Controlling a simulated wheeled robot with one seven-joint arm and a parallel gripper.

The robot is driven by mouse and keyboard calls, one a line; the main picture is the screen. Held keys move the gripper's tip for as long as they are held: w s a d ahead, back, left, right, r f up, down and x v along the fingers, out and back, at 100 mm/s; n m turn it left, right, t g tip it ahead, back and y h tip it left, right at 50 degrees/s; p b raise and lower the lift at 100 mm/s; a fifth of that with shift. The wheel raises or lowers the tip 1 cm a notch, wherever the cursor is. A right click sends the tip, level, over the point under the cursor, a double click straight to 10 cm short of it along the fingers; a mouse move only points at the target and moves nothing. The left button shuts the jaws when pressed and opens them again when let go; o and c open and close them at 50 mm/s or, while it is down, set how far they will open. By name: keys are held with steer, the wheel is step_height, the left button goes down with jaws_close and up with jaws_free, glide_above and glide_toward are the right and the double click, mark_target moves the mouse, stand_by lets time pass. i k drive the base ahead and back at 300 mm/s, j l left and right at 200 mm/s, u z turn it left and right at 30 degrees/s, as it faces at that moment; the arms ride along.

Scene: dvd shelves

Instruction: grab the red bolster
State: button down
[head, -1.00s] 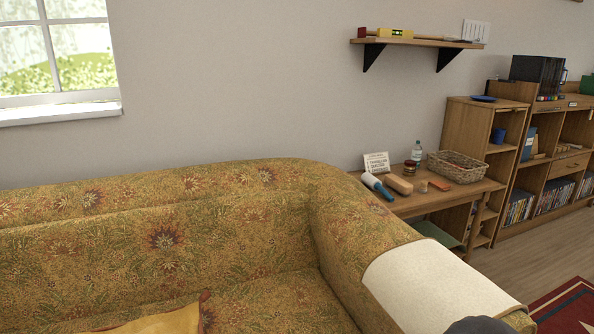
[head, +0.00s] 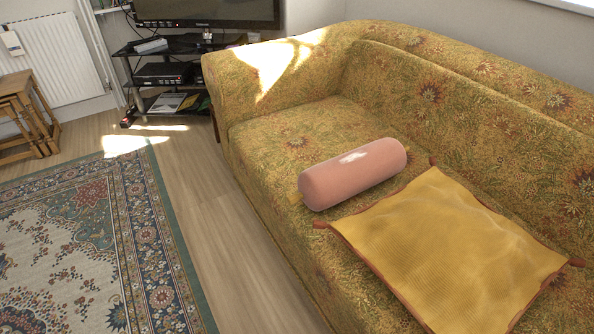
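A pinkish-red bolster (head: 352,173) lies on the seat of the patterned yellow sofa (head: 270,150). It is a cylinder lying on its side, with a sunlit patch on top and a small yellow tab at its left end. It lies just beyond a flat yellow cushion (head: 450,255) with reddish edging and corner tassels. Nothing covers the bolster. My gripper is not in view.
A patterned rug (head: 90,240) covers the floor at left, with a bare wooden floor strip (head: 215,215) along the sofa front. A TV stand (head: 165,75) stands behind the sofa arm. Small wooden tables (head: 30,110) stand at far left.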

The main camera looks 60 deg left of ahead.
mark_target(324, 184)
steer(key=u, duration=1.9)
